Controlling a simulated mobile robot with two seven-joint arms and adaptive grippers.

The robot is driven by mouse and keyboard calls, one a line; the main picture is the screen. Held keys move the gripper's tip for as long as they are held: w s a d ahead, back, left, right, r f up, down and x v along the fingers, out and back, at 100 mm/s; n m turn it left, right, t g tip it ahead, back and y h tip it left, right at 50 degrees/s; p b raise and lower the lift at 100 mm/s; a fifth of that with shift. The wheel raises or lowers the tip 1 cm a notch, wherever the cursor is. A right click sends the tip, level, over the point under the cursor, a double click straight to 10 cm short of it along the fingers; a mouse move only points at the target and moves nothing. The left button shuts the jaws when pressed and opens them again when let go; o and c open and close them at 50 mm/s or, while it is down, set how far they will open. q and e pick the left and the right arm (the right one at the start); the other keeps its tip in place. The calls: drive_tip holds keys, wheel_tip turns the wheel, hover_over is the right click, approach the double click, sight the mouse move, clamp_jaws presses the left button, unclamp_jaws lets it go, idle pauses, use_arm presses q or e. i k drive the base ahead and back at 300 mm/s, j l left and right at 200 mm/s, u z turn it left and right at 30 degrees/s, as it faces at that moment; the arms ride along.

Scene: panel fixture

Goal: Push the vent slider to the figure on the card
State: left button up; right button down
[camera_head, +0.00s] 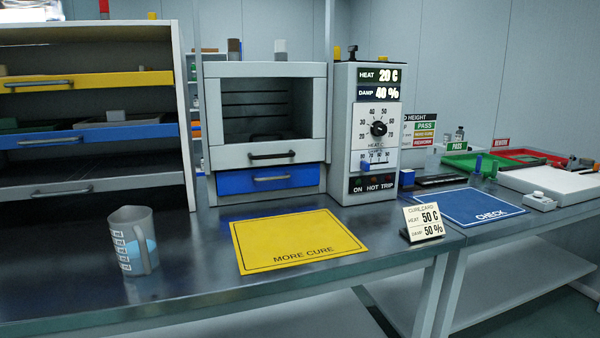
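The control panel (368,188) stands at the right of the oven-like cabinet. Its vent slider (365,165) is a small blue knob near the left end of a short numbered scale below the dial; its exact figure is too small to read. The panel display (380,84) shows heat 20 C and damp forty-something percent, the last digit unclear. The card (424,222) stands tilted at the table's front right and reads heat 50 C, damp 50 %. A black round heat knob (379,128) sits above the slider. Neither of my grippers is in view.
A grey measuring jug (133,240) with blue liquid stands front left. A yellow "MORE CURE" mat (290,233) lies before the cabinet (265,125). A blue "CHECK" mat (460,207) lies at right, near green (470,163) and red trays (520,156). The space directly before the panel looks clear.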

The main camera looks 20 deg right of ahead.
sight(365, 166)
drive_tip(key=z, duration=1.35)
